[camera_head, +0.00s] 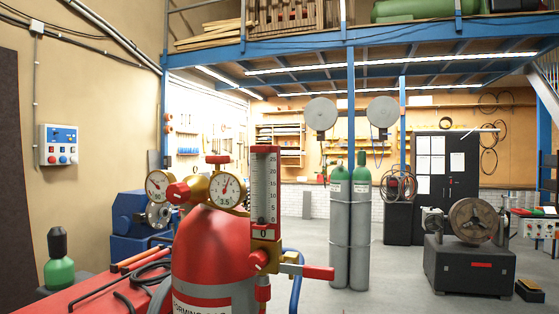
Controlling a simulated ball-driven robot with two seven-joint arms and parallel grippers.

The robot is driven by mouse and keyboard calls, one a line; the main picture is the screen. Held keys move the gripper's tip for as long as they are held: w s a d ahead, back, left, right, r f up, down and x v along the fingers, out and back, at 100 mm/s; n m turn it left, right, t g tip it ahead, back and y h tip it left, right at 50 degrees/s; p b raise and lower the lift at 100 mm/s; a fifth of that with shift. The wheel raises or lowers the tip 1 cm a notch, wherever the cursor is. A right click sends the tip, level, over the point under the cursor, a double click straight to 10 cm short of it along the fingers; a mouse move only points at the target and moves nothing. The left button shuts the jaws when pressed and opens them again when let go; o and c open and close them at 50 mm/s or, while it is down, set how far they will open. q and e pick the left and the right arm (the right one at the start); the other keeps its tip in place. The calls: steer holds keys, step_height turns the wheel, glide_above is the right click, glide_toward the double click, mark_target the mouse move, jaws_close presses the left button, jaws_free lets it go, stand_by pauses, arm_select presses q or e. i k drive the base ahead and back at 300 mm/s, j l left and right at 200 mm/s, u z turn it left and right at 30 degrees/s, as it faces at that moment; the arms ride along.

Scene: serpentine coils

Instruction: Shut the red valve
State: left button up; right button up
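A red gas cylinder (211,250) with a grey band and a white label stands close in front, its lower part cut off by the frame. A brass regulator on top carries two round gauges, a left gauge (158,185) and a right gauge (225,190). Several red parts are on it: a left knob (178,193), a small top cap (217,159), a round knob (261,258) below the flow tube (264,187), and a lever handle (318,272) pointing right, roughly level. I cannot tell which one is the red valve. Neither gripper is in view.
A red surface (70,299) with dark hoses and rods lies at the lower left, near a green bottle (60,262). Two grey cylinders with green tops (349,235) stand behind, right of centre. A dark machine (470,262) stands at the right. The floor between is clear.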

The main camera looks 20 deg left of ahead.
mark_target(218, 160)
steer(key=i+j+z, duration=0.1)
steer(key=j+z, duration=0.35)
steer(key=j, duration=0.2)
steer(key=j+z, duration=0.5)
steer(key=j, duration=0.15)
